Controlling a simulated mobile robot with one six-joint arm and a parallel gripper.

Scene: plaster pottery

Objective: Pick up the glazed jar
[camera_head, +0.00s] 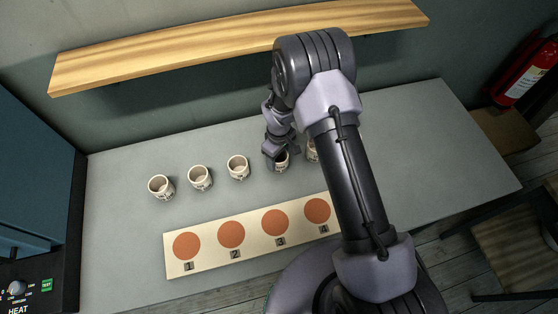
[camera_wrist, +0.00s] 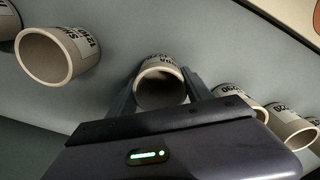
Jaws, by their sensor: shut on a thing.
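Several cream jars with dark printed lettering stand in a row on the grey table (camera_head: 130,225). My gripper (camera_head: 281,155) is over the row and shut on one cream jar (camera_head: 282,164). In the wrist view this jar (camera_wrist: 162,68) sits between the two fingers, mouth facing the camera, its lettering partly cut off. I cannot tell whether its base touches the table. The jars look alike, and I cannot read from the lettering which one is glazed.
Left of my gripper stand a near jar (camera_head: 238,167), a middle jar (camera_head: 200,178) and a far-left jar (camera_head: 161,187). Another jar (camera_head: 312,152) stands close on the right, partly behind my arm. A board (camera_head: 210,262) with numbered orange circles lies in front. A wooden shelf (camera_head: 170,55) hangs behind.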

